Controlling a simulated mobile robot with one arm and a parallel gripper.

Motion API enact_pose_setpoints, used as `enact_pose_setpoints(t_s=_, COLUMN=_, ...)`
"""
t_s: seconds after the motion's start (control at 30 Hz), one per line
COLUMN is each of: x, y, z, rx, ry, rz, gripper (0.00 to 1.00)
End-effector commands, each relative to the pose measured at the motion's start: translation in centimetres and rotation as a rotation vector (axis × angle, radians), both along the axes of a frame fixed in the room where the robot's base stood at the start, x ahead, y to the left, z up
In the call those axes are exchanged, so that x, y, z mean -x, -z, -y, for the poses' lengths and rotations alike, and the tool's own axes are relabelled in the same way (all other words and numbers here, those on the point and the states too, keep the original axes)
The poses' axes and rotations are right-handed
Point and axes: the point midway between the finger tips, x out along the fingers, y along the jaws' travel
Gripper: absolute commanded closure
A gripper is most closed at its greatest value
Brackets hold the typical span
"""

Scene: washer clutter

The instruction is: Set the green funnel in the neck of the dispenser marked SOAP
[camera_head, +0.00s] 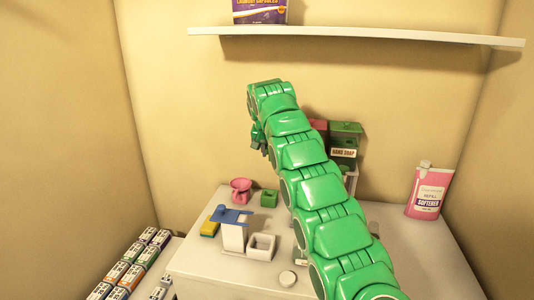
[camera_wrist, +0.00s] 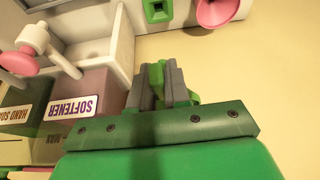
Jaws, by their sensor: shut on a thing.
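My gripper (camera_wrist: 168,85) is raised in front of the back wall. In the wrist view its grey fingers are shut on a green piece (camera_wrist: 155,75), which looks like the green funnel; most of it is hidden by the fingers. In the head view the gripper (camera_head: 258,135) shows at the far end of my arm, and what it holds cannot be made out.
A pink funnel (camera_head: 241,188) and a green square block (camera_head: 268,198) stand on the worktop. A pink softener bottle (camera_head: 427,192) stands right. A shelf (camera_head: 360,34) hangs above.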

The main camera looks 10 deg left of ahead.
Motion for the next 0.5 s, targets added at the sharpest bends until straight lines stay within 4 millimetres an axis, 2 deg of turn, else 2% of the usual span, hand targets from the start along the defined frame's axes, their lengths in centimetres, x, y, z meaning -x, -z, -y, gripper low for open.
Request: enact_pose_setpoints(t_s=0.5, x=2.3, y=-3.2, z=2.5, rx=-0.001, ry=-0.107, rz=0.021, gripper=1.0)
